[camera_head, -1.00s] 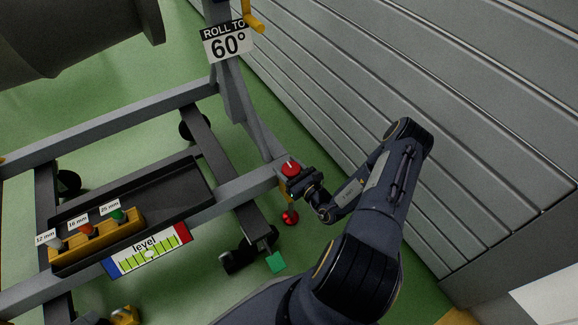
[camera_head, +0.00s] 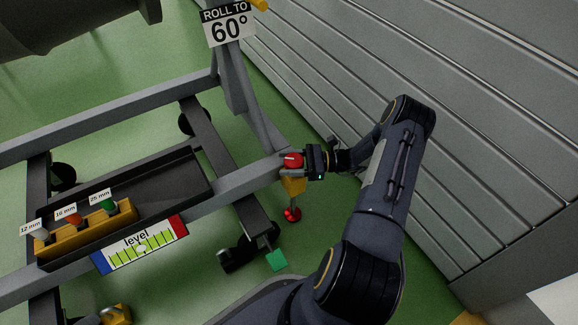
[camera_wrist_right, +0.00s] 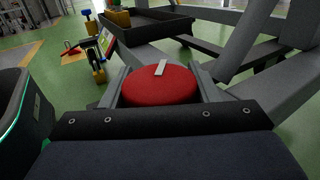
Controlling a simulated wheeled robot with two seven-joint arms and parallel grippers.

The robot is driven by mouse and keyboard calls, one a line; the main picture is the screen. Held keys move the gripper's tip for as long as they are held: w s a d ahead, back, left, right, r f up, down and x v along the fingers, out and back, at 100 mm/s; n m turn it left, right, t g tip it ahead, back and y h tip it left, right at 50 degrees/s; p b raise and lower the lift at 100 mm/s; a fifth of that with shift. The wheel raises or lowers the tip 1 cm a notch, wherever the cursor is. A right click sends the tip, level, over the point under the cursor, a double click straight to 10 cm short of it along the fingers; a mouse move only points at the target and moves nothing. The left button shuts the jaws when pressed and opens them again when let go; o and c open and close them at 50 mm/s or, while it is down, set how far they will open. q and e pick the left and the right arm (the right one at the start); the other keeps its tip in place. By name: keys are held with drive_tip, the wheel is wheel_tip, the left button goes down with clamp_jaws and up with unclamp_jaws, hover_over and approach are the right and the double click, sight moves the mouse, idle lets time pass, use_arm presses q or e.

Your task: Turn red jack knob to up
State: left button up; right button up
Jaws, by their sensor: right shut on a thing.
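The red jack knob (camera_head: 292,160) is a round red disc on top of a yellow jack at the right corner of the grey stand. In the right wrist view the knob (camera_wrist_right: 160,86) shows a white pointer bar on its top, pointing away and slightly right. My right gripper (camera_head: 301,161) comes at it from the right. In the right wrist view its two grey fingers (camera_wrist_right: 160,84) lie on both sides of the knob, shut on it. The jack's red foot (camera_head: 292,214) hangs below. My left gripper is not in view.
The grey stand frame (camera_head: 245,178) carries a black tray with a yellow socket holder (camera_head: 85,232) and a level gauge (camera_head: 140,246). A "ROLL TO 60°" sign (camera_head: 228,27) is on the post. A ribbed grey wall (camera_head: 450,110) stands close on the right.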

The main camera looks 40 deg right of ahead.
drive_tip(key=n+g+y, duration=0.1)
drive_tip(key=g, duration=0.1)
drive_tip(key=n+g+y+b, duration=0.1)
drive_tip(key=shift+s+f+n+g, duration=0.15)
drive_tip(key=shift+n+g, duration=0.25)
drive_tip(key=n+g, duration=0.1)
drive_tip(key=g, duration=0.2)
drive_tip(key=n+g, duration=0.2)
drive_tip(key=g, duration=0.1)
drive_tip(key=n+g, duration=0.2)
drive_tip(key=shift+s+a+g+y, duration=0.1)
drive_tip(key=shift+s+g+y, duration=0.3)
drive_tip(key=shift+n, duration=0.4)
drive_tip(key=o, duration=1)
drive_tip(key=shift+r, duration=0.2)
